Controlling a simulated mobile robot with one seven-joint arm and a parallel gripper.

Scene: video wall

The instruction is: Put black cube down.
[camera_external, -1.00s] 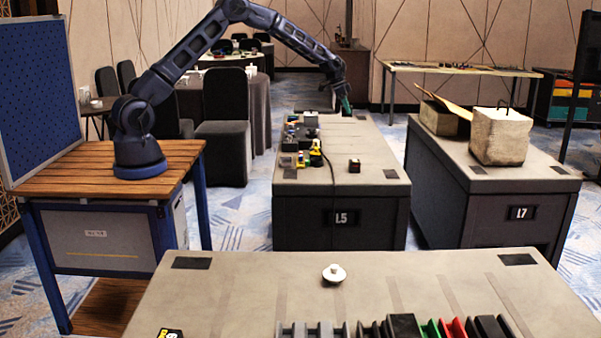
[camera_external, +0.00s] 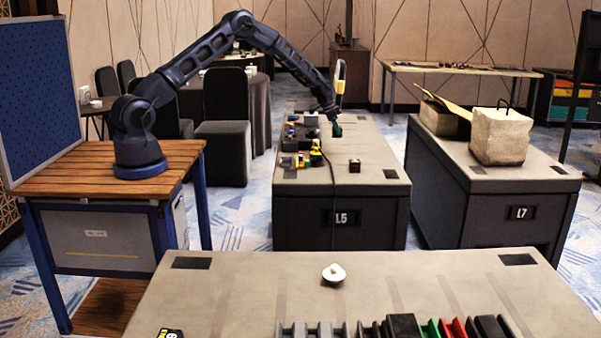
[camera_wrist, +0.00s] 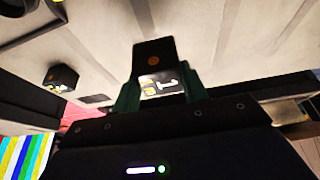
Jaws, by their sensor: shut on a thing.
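My gripper (camera_wrist: 160,90) has green fingers and is shut on a black cube (camera_wrist: 154,58) with an orange dot on its face, seen in the wrist view. In the external view my gripper (camera_external: 336,130) hangs over the middle of the grey table marked L5 (camera_external: 375,150). The held cube cannot be made out there. In the wrist view, I cannot tell whether the cube touches the table.
Another dark cube (camera_external: 354,165) stands at the front of the L5 table; a dark cube also shows in the wrist view (camera_wrist: 62,77). Yellow and dark parts (camera_external: 308,158) and a cable (camera_external: 322,150) crowd the table's left side. Its right side is mostly clear.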

